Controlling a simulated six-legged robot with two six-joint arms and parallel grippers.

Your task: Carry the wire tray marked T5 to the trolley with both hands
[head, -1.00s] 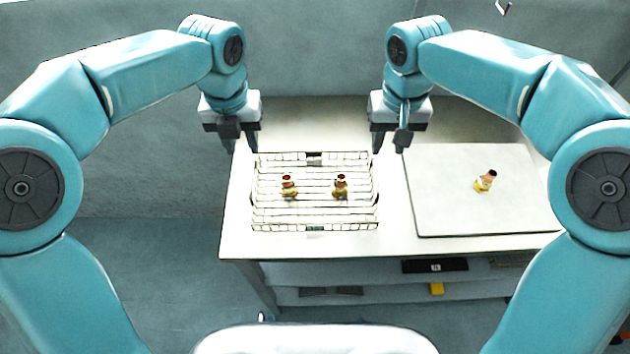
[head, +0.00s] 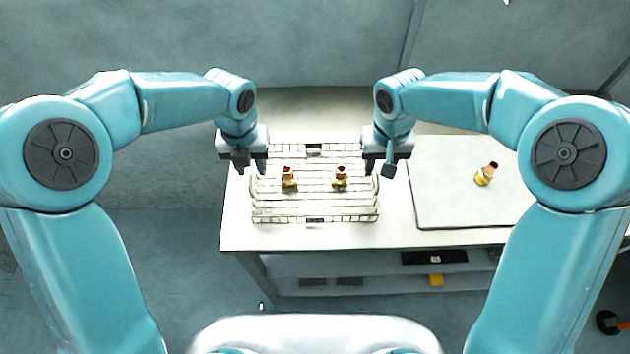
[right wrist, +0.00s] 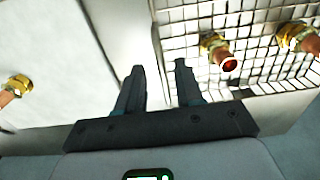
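A wire tray (head: 316,219) lies on the light table, with two brass fittings (head: 289,182) (head: 340,181) standing in it. I cannot read any T5 mark on it. My left gripper (head: 252,169) is open at the tray's left side. My right gripper (head: 378,171) is open at the tray's right side. In the right wrist view, the fingers of the right gripper (right wrist: 160,72) stand apart near the tray's side edge, with the tray mesh (right wrist: 182,28) to their right. I see no grip on the wire. No separate trolley can be made out.
A pale flat board (head: 440,212) with another brass fitting (head: 485,176) on it lies to the right of the tray. The table's front edge (head: 290,246) is just before the tray. Lower shelves hold a dark box (head: 434,257) and a small yellow item (head: 436,280).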

